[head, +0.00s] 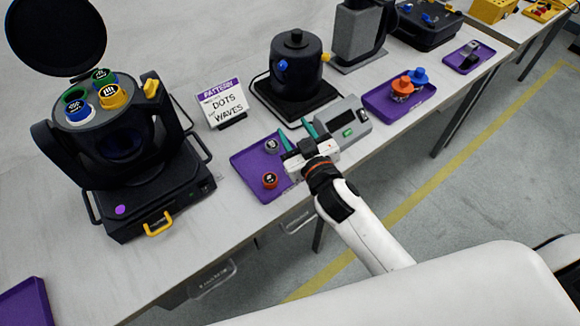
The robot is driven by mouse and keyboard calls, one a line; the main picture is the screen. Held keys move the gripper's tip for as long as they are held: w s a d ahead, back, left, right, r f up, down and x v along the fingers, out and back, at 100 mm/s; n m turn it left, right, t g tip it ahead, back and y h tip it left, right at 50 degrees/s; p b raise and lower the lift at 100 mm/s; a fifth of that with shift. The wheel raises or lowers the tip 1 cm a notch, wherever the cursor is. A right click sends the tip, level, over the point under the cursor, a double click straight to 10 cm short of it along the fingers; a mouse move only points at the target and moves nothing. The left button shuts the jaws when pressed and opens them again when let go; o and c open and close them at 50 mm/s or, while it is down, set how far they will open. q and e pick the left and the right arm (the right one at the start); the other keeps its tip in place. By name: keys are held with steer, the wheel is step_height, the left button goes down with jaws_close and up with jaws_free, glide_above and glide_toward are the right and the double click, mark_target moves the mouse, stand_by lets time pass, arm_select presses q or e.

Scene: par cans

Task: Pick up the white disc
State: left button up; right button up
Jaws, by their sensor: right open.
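A small disc with a pale grey-white rim and dark face (271,146) lies on the purple tray (248,163), near its far edge. It is the only whitish disc I can make out. My left gripper is not in view.
A grey device with a green display (342,122) stands right beside my right gripper. A pattern sign (223,104) and a black pot-like unit (297,66) stand behind. A large black lamp unit (118,140) holds coloured lenses at left. Another purple tray (378,104) holds orange and blue pieces.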

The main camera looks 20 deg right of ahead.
steer(key=a+r+n+y, duration=1.1)
steer(key=a+r+y, duration=0.1)
steer(key=y, duration=0.1)
steer(key=s+a+f+n+g+y, duration=0.2)
steer(key=s+a+n+g+y, duration=0.15)
steer(key=a+n+g, duration=0.7)
steer(key=d+f+n+g+h, duration=0.4)
steer(key=d+f+g+h, duration=0.35)
steer(key=f+h, duration=0.2)
steer(key=w+d+m+t+h, duration=0.1)
steer(key=w+d+m+h, duration=0.1)
steer(key=d+h, duration=0.35)
steer(key=w+d+m+h, duration=0.2)
steer(key=w+d+h, duration=0.1)
steer(key=d, duration=0.6)
steer(key=f, duration=0.5)
steer(key=shift+s+d+f, duration=0.1)
steer(key=shift+d+f, duration=0.1)
steer(key=shift+f, duration=0.2)
steer(key=f, duration=0.1)
steer(key=f+p, duration=0.1)
steer(key=f, duration=0.3)
steer(key=shift+s+a+f+p, duration=0.25)
steer(key=shift+a+p, duration=0.05)
steer(key=shift+p, duration=0.1)
steer(key=shift+f, duration=0.45)
steer(key=c, duration=0.8)
steer(key=shift+o, duration=0.2)
step_height(320, 180, up, 10)
steer(key=b, duration=0.1)
